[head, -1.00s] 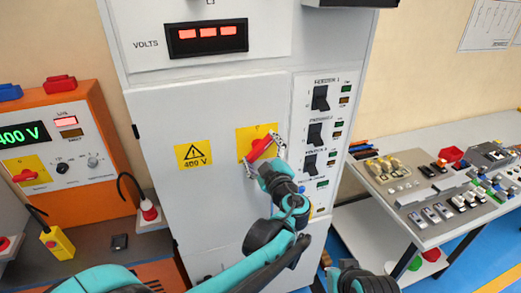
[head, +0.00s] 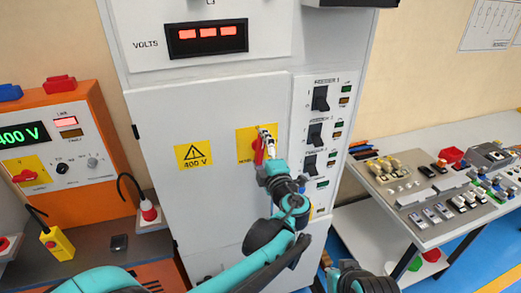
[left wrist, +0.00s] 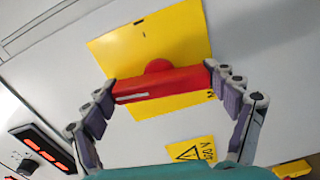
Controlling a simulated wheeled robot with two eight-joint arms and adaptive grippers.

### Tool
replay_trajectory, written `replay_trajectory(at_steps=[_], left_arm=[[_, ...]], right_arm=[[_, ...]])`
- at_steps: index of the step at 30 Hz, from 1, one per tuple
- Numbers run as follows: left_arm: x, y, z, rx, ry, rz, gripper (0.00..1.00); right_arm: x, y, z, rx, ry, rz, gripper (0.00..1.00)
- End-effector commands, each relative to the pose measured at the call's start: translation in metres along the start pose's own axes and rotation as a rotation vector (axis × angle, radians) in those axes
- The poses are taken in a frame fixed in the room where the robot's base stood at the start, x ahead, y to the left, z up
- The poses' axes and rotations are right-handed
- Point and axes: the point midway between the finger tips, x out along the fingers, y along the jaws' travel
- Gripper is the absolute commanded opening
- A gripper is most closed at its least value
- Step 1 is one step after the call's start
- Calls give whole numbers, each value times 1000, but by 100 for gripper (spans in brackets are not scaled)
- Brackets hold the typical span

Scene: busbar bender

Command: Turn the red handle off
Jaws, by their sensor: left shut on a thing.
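The red handle (head: 258,152) is on a yellow plate (head: 243,141) on the tall grey cabinet's door. In the head view it stands about upright, partly hidden by my left gripper (head: 265,144). In the left wrist view the red handle (left wrist: 155,86) is a bar with a round hub, lying between the two fingers of my left gripper (left wrist: 160,83). The fingers are shut on its two ends.
A lit red volts display (head: 207,39) is above the door. Several black feeder switches (head: 320,98) are on a panel right of the handle. An orange unit (head: 75,150) stands on the left. A bench (head: 350,175) with parts stands on the right.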

Motion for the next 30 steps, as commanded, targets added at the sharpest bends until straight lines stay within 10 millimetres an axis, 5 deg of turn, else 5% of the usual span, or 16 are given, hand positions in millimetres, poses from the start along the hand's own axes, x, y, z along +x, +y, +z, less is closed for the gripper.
replay_trajectory(at_steps=[15, 16, 17, 30], left_arm=[[0, 0, 0, -16, 0, -3, 34], [0, 0, 0, -16, 0, -3, 93], [0, 0, 0, -16, 0, -3, 100], [-6, 0, 0, -15, -2, -2, 100]], right_arm=[[0, 0, 0, 0, 0, 0, 0], [0, 0, 0, 0, 0, 0, 0], [0, 0, 0, 0, 0, 0, 0], [0, 0, 0, 0, 0, 0, 0]])
